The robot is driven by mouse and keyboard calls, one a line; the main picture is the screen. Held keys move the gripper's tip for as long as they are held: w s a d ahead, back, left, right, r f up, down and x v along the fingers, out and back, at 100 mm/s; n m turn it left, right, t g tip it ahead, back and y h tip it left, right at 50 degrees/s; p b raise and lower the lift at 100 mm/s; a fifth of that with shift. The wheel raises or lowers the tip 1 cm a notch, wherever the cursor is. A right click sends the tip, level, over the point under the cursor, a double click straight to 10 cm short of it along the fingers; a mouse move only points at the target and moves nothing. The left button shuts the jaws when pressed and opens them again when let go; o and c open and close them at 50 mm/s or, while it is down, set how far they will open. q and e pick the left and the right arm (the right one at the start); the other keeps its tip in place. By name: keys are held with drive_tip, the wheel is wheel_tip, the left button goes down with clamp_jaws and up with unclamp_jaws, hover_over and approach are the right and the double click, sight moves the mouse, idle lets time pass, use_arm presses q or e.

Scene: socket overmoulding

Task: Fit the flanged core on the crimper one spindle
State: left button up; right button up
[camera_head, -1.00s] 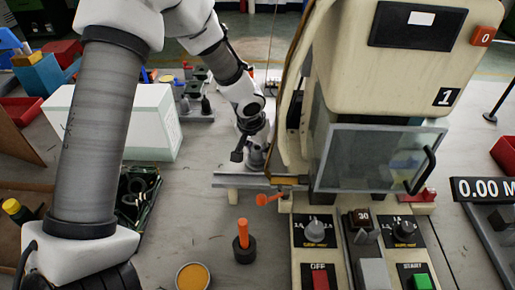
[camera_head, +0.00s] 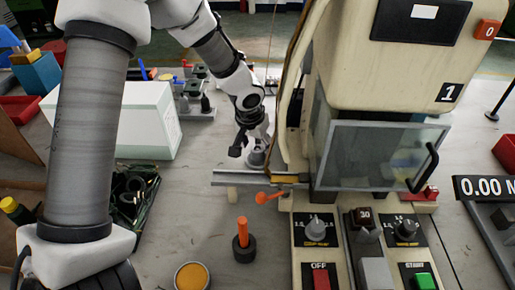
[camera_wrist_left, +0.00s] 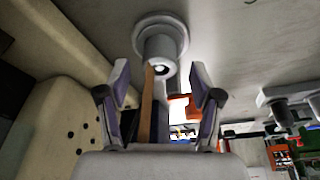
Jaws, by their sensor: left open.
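Crimper one (camera_head: 395,75) is the cream machine marked 1, with its clear door (camera_head: 375,155) in front. I cannot make out its spindle. A grey flanged part (camera_head: 257,158), which looks like the flanged core, stands on the table left of the machine. In the left wrist view the flanged core (camera_wrist_left: 160,42) has a wide round flange and a narrower body with a hole in its end. My left gripper (camera_head: 250,142) is right at it; in the left wrist view its open fingers (camera_wrist_left: 160,82) point toward it, one on each side, apart from it. My right gripper is out of view.
A metal rail (camera_head: 255,180) and an orange lever (camera_head: 265,198) jut out left of the machine. An orange-handled tool (camera_head: 241,238) and a yellow-filled tin (camera_head: 191,277) stand in front. A white box (camera_head: 150,120) and a green tray (camera_head: 135,190) lie left.

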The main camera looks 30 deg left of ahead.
sight(252, 166)
use_arm(q)
drive_tip(key=v, duration=0.9)
drive_tip(key=shift+r, duration=0.3)
drive_tip(key=shift+s, duration=0.1)
